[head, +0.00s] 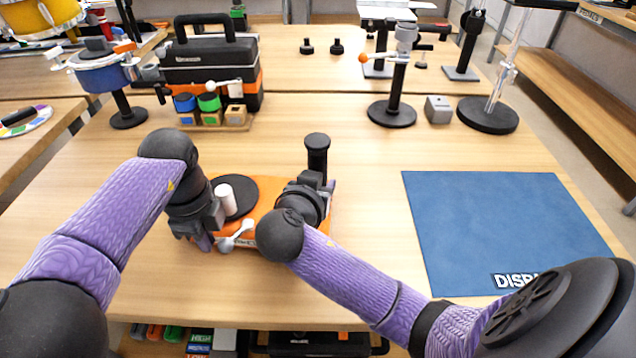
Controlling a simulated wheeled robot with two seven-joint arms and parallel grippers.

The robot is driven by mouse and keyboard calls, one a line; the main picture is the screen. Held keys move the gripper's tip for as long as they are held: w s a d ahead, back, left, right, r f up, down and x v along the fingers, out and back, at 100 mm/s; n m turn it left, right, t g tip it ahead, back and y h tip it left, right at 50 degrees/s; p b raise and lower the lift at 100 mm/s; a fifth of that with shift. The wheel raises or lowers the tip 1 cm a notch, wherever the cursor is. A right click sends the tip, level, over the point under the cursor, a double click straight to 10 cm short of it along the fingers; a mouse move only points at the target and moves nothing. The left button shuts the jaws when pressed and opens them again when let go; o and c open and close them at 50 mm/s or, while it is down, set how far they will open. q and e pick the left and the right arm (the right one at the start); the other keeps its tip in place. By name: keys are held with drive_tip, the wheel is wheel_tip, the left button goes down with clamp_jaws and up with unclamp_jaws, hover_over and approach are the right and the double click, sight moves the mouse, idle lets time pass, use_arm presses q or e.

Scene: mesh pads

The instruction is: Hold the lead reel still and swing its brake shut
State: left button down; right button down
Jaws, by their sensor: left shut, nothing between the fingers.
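The lead reel sits on the near middle of the table. It has an orange body (262,190), a dark round disc (241,188) and an upright black grip (317,150) at its far right. A pale cylinder (224,198) stands on the disc's left side. A grey ball-ended lever (235,238), seemingly the brake, lies along the front edge. My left gripper (205,241) is shut and empty at the reel's left front corner, left of the lever. My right gripper (322,186) is over the reel's right side near the black grip; its wrist hides its fingers.
A blue mat (505,230) lies to the right. A black toolbox (210,62), small coloured blocks (211,117) and a clamped blue drum (103,76) stand at the back left. Stands with round bases (391,113) are at the back right. Bare table lies between.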

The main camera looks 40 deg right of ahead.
sight(226, 245)
use_arm(q)
drive_tip(key=shift+s+d, duration=0.95)
drive_tip(key=shift+s, duration=0.35)
drive_tip(key=shift+s+d, duration=0.6)
drive_tip(key=shift+d, duration=0.25)
drive_tip(key=shift+a, duration=0.1)
